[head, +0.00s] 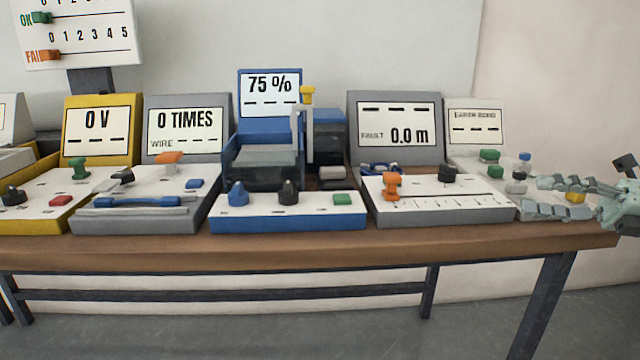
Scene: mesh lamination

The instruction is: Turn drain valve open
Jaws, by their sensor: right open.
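No part in the head view is clearly labelled as the drain valve, so I cannot tell which one it is. The blue station in the middle has a screen (270,86) reading 75 %, a yellow-topped upright lever (307,96), a blue knob (238,193), a black knob (288,192) and a green button (342,198). My right gripper (533,195) is open at the far right, its fingers pointing left over the rightmost station. A yellow part (575,197) shows between its fingers; I see no grip on it. My left gripper is out of view.
The wooden table (300,249) carries several consoles in a row. Near my right gripper are a blue-capped part (525,158), green parts (490,155) and the grey console with an orange knob (391,184). A sign (80,35) stands at the upper left.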

